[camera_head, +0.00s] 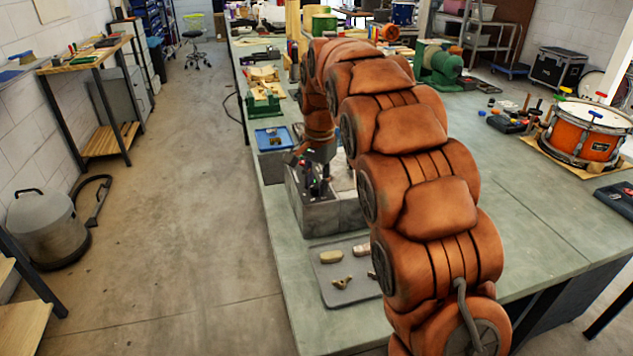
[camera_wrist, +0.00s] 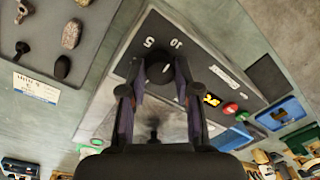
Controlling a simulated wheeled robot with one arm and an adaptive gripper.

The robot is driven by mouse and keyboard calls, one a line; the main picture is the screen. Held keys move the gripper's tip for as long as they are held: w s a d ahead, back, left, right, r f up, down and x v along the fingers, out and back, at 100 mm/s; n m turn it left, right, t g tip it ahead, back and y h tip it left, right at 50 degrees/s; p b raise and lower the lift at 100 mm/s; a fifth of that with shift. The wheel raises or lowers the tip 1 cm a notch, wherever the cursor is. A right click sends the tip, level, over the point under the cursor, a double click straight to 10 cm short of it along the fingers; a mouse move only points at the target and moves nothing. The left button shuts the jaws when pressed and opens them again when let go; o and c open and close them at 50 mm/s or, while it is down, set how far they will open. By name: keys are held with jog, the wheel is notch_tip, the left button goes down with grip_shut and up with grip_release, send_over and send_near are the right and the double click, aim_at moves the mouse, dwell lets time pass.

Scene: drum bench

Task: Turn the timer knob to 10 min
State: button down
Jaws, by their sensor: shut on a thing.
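The timer knob (camera_wrist: 158,66) is dark and round and sits on the dark control panel of a grey box. The panel carries the marks 5 and 10 beside the knob; its pointer cannot be made out. My gripper (camera_wrist: 159,80) is shut on the knob, a finger on either side. In the head view my gripper (camera_head: 318,182) points down at the grey box (camera_head: 337,215), and the knob itself cannot be made out there.
A grey tray (camera_head: 345,288) with several small pieces lies in front of the box. A blue bin (camera_head: 272,138) stands behind it.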

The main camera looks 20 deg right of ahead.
aim_at(318, 186)
jog(key=shift+m, duration=0.5)
jog(key=c, duration=0.8)
grip_release()
jog(key=shift+r, duration=0.1)
jog(key=shift+s+d+r, duration=0.15)
jog(key=shift+r, duration=2.8)
jog(key=shift+s+d+r, duration=0.1)
jog(key=shift+r, duration=2.85)
